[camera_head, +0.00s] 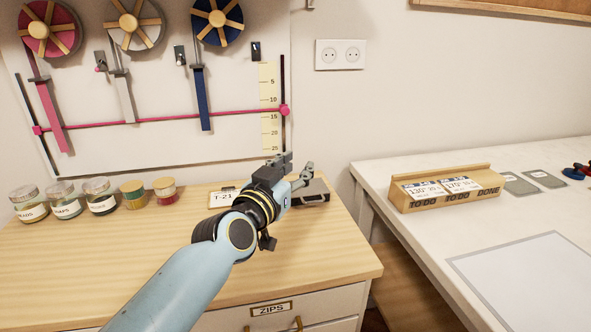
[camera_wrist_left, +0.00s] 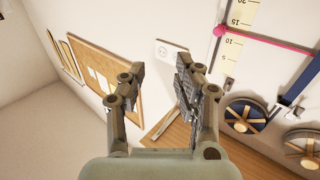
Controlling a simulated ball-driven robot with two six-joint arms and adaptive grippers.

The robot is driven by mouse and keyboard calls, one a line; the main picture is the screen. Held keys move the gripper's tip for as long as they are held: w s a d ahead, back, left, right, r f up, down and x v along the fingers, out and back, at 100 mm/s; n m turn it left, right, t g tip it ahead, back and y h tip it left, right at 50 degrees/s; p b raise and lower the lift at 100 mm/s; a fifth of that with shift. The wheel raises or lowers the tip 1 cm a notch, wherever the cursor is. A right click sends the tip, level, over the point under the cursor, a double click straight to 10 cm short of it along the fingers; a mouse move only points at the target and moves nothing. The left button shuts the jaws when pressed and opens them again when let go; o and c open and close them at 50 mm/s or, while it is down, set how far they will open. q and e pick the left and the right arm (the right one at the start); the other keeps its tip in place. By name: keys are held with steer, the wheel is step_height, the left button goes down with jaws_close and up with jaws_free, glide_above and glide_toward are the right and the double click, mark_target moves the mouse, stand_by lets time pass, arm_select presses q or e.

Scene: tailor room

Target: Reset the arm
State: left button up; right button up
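My left arm comes in from the lower left in the head view and reaches over the wooden drawer cabinet (camera_head: 330,255). My left gripper (camera_head: 296,168) is above the back right part of the cabinet top. It also shows in the left wrist view (camera_wrist_left: 158,82), where its two fingers stand well apart with nothing between them. A dark grey block-like thing (camera_head: 314,197) is partly hidden behind the gripper. My right gripper is in neither view.
Several jars (camera_head: 100,197) line the cabinet's back left. A T-21 card (camera_head: 222,198) stands near the gripper. The wall board (camera_head: 150,145) holds ribbon reels. A white table (camera_head: 420,265) at right carries a wooden card holder (camera_head: 445,201). The cabinet's front left is clear.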

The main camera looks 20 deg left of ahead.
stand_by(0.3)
arm_select(q)
steer(key=s+d+f+m+g+h, duration=0.1)
steer(key=s+f+g, duration=0.3)
steer(key=s, duration=0.4)
steer(key=s+f+m+g+h, duration=0.1)
steer(key=s+f+g, duration=0.25)
steer(key=s, duration=0.35)
steer(key=s+a+n+g+y, duration=0.1)
steer(key=s+a+g+y, duration=0.15)
steer(key=s, duration=0.75)
steer(key=s+a+n+g+y, duration=0.1)
steer(key=s+a+g, duration=0.25)
steer(key=s, duration=0.65)
step_height(320, 180, down, 32)
steer(key=s+a+g+b, duration=0.2)
steer(key=b, duration=0.3)
steer(key=s+a+f+g+b, duration=0.1)
steer(key=s+f+b, duration=0.3)
steer(key=s+f, duration=1.4)
step_height(320, 180, down, 3)
steer(key=shift+s+a+g+b, duration=0.2)
steer(key=shift+a+g+b, duration=0.05)
steer(key=shift+g+b, duration=0.15)
